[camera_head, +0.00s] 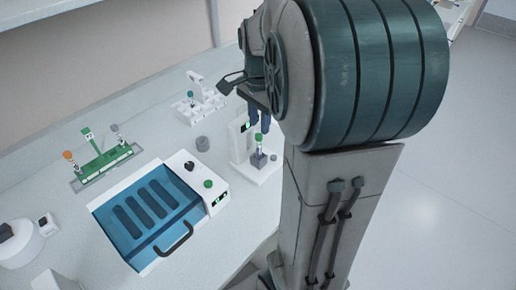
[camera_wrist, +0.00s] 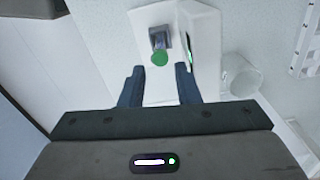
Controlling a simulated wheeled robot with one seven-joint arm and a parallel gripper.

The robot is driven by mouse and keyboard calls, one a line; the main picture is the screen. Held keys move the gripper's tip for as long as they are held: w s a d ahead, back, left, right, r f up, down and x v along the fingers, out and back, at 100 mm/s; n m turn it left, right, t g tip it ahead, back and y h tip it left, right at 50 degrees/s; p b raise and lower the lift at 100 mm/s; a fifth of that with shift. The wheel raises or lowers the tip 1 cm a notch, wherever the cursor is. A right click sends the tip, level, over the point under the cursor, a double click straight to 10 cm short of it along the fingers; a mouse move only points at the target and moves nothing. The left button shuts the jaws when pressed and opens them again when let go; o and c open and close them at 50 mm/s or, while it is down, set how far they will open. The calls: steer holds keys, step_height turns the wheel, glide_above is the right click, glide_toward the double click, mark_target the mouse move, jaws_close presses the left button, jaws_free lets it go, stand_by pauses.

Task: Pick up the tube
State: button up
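A tube with a green cap (camera_head: 259,139) stands upright in a small grey holder on a white device (camera_head: 241,145) near the table's right edge. In the wrist view the tube's green cap (camera_wrist: 159,58) shows ahead of my gripper (camera_wrist: 158,72), roughly centred between its two blue-grey fingers. The fingers are apart with nothing between them. In the head view my gripper (camera_head: 259,120) hangs just above the tube, partly hidden by my arm. I cannot tell the exact gap from fingertips to cap.
A blue-lidded box (camera_head: 150,214) with a black handle stands left of the device. A green rack (camera_head: 106,164) with tubes is farther left. A white stand (camera_head: 199,102) holds another tube at the back.

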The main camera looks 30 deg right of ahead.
mark_target(259, 135)
steer(key=shift+f, duration=3.1)
steer(key=c, duration=0.6)
steer(key=shift+r, duration=0.15)
steer(key=shift+r, duration=0.6)
step_height(259, 135, up, 3)
steer(key=shift+f, duration=0.1)
steer(key=s+d+r+b, duration=0.1)
steer(key=s+d+r, duration=0.3)
steer(key=d, duration=0.6)
step_height(259, 135, up, 3)
steer(key=shift+s+d+f, duration=0.1)
steer(key=shift+s+d, duration=0.05)
steer(key=shift+d, duration=0.2)
